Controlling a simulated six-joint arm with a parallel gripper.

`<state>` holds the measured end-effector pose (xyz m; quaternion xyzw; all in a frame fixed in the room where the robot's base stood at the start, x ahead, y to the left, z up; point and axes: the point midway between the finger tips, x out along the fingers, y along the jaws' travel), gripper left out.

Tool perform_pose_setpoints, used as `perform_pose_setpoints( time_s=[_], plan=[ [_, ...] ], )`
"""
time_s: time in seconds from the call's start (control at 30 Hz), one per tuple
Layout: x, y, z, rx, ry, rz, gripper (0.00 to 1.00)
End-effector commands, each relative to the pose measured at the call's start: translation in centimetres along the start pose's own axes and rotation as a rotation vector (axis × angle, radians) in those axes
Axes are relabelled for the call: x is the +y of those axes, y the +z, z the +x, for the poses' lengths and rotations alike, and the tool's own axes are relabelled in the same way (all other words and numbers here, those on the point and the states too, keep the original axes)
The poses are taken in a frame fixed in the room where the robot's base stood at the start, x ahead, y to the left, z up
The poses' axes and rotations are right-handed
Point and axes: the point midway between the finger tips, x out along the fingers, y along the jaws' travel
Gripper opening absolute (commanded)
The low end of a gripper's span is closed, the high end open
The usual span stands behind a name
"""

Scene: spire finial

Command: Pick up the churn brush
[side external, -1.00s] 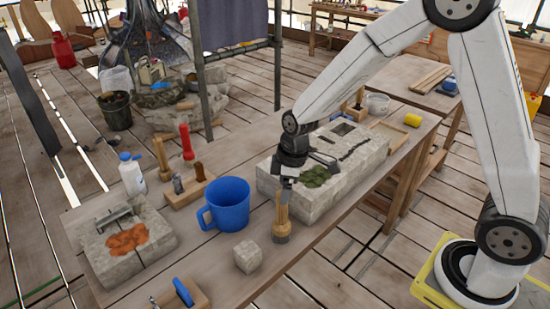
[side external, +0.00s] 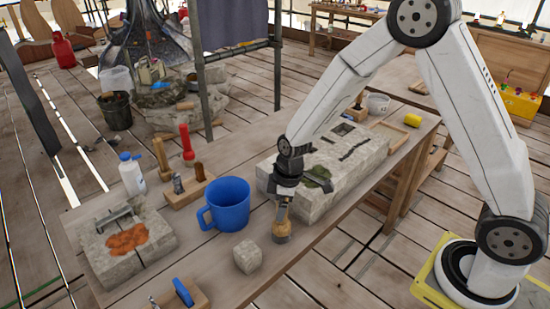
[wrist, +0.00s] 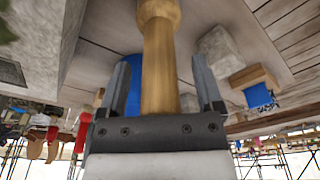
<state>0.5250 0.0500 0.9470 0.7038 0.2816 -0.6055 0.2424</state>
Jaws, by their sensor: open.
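The churn brush (side external: 281,229) stands upright on the table beside the long stone block, with its wooden handle up and its wider head down. In the wrist view its wooden handle (wrist: 160,62) runs between my fingers. My gripper (side external: 284,203) is over the top of the brush and hides the upper handle in the side view. In the wrist view my gripper (wrist: 163,85) is open, one finger on each side of the handle, with a visible gap on both sides.
A long stone block (side external: 345,175) with a mossy patch lies just behind the brush. A blue mug (side external: 229,205) stands to its left and a small stone cube (side external: 248,256) to its front left. A slab with an orange patch (side external: 128,238) lies further left.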

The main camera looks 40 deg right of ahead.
Motion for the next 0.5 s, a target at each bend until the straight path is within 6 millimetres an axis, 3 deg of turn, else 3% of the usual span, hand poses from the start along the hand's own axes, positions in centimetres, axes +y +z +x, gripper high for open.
perform_pose_setpoints(
  time_s=[0.47,0.5],
  plan=[
    [0.01,-0.02,-0.01,0.001,0.001,0.000,0.85],
    [0.01,-0.02,-0.02,0.001,0.001,0.000,0.72]
  ],
)
